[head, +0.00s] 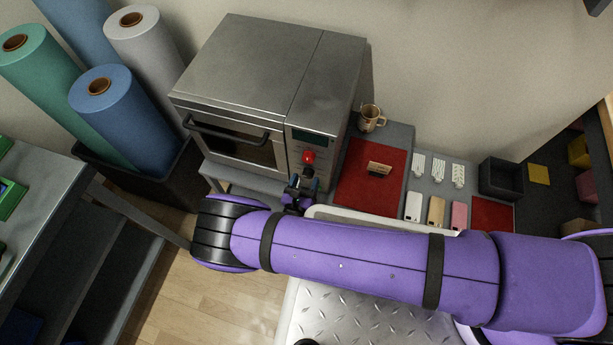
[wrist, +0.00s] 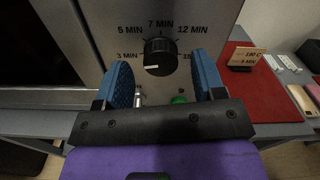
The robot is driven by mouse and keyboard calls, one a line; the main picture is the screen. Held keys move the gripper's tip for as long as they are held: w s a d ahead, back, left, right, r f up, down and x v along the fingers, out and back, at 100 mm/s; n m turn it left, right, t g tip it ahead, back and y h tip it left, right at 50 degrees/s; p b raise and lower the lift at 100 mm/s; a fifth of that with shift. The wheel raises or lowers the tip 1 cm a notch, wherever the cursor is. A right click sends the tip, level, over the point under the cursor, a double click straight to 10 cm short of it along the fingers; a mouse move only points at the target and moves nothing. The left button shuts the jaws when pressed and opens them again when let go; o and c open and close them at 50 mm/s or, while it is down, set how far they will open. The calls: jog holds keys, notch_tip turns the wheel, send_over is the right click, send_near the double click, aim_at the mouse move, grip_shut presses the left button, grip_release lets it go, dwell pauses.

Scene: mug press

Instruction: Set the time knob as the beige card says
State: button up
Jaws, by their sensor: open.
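The black time knob (wrist: 159,57) is on the front panel of the steel oven (head: 262,85). Its white mark is at the lower left, near the 3 MIN label. Labels 5, 7 and 12 MIN and a partly hidden 15 run around it. My gripper (wrist: 161,66) is open, with a blue finger on each side of the knob; contact is not visible. In the head view my gripper (head: 300,188) is at the panel, and the time knob cannot be made out there. The beige card (wrist: 246,58) stands on the red mat; its small lower line appears to read 5 MIN. It also shows in the head view (head: 379,169).
A red knob (head: 309,157) is on the oven panel. A green button (wrist: 179,99) is partly hidden below the time knob. A mug (head: 371,117) stands right of the oven, beyond the red mat (head: 357,193). Fabric rolls (head: 125,110) stand left.

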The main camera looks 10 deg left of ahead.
jog(key=shift+w, duration=0.85)
jog(key=c, duration=0.9)
jog(key=shift+m, duration=0.3)
jog(key=m, duration=0.4)
jog(key=shift+d, duration=0.15)
jog(key=m, duration=0.5)
jog(key=shift+f, duration=0.1)
